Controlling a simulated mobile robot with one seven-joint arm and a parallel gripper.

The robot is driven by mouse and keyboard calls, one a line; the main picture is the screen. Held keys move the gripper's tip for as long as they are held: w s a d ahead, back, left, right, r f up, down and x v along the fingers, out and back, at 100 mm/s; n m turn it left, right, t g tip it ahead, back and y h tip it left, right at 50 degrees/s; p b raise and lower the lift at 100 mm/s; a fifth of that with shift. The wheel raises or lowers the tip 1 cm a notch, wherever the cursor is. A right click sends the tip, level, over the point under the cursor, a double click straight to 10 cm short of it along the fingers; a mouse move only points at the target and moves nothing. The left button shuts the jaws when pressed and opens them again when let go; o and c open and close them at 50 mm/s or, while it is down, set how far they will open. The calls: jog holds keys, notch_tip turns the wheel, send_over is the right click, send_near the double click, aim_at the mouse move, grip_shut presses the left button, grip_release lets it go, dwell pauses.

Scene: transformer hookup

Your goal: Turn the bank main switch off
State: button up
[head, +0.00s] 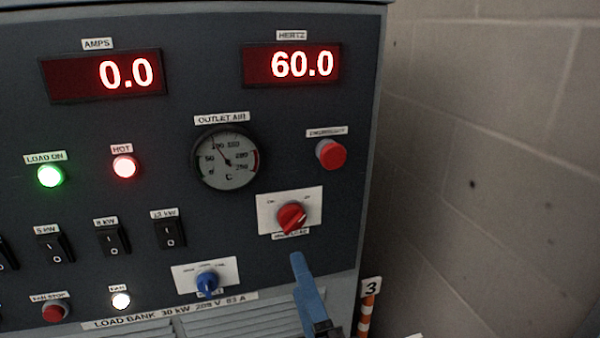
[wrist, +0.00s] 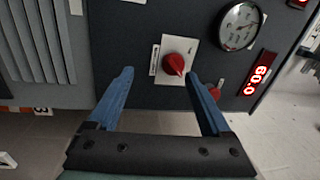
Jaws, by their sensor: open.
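The red rotary switch (head: 291,217) sits on a white plate on the grey panel, with small markings at its upper left and upper right and a label under it. Its handle lies on a slant; I cannot tell which marking it points to. It also shows in the wrist view (wrist: 174,65), ahead of my gripper. My gripper (wrist: 161,78) is open and empty, its two blue fingers apart on either side of the switch in that picture and seemingly short of it. In the head view one blue finger (head: 309,293) shows just below the switch.
A red push button (head: 331,153) is above right of the switch, and a blue selector (head: 207,282) below left. The outlet air gauge (head: 226,158) is above left. The displays read 0.0 amps and 60.0 hertz. Green and red lamps are lit. A block wall is at right.

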notch_tip(320, 180, up, 2)
jog(key=m+p, duration=0.2)
jog(key=m+g+p, duration=0.2)
jog(key=m+p, duration=0.6)
jog(key=p, duration=0.6)
send_near(296, 226)
jog(key=shift+h, duration=0.3)
jog(key=x, duration=0.8)
jog(key=shift+w+a+r+p, duration=0.1)
jog(key=shift+a+p, duration=0.05)
jog(key=shift+p, duration=0.25)
grip_shut()
